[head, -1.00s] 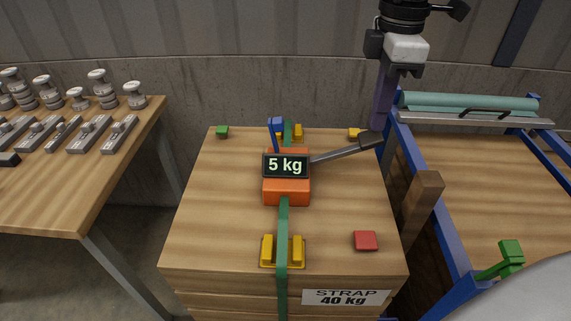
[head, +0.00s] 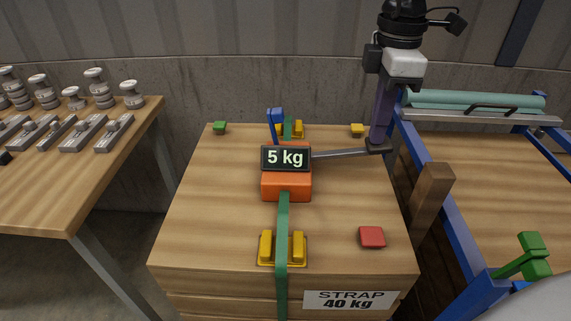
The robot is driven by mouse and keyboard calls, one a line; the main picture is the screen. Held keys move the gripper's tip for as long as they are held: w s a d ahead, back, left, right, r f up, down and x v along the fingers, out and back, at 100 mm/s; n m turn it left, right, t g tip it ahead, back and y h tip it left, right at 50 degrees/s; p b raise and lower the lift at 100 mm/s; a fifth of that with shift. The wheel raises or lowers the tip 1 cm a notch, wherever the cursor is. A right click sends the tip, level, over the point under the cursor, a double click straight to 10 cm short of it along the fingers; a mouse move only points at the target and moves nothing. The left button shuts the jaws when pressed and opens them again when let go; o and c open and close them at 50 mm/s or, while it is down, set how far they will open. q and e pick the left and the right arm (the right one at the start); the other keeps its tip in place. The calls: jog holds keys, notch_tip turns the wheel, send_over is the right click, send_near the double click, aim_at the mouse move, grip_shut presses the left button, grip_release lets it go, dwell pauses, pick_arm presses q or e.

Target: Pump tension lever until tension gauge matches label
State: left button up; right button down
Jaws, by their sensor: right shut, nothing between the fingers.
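An orange tensioner (head: 287,186) sits on the green strap (head: 283,215) on top of the wooden crate (head: 215,215). Its gauge (head: 286,158) reads 5 kg. The label (head: 350,300) on the crate's front reads STRAP 40 kg. The grey tension lever (head: 340,154) sticks out to the right from the tensioner, nearly level, with a dark grip end. My right gripper (head: 379,143) points down with its shut fingers at the lever's end. They appear to touch it from above, with nothing held between them. My left gripper is not in view.
A blue lever (head: 275,122) stands behind the gauge. Yellow guides (head: 298,248) flank the strap; a red block (head: 372,237) lies front right. A left table (head: 60,200) holds insulators. A blue-framed bench (head: 440,205) with a brown post (head: 432,195) stands close on the right.

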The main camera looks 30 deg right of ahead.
jog(key=shift+f, duration=0.55)
jog(key=shift+r+p, duration=0.4)
jog(key=shift+r, duration=0.55)
jog(key=shift+r+p, duration=1.1)
jog(key=shift+r, duration=0.85)
jog(key=shift+f, duration=0.1)
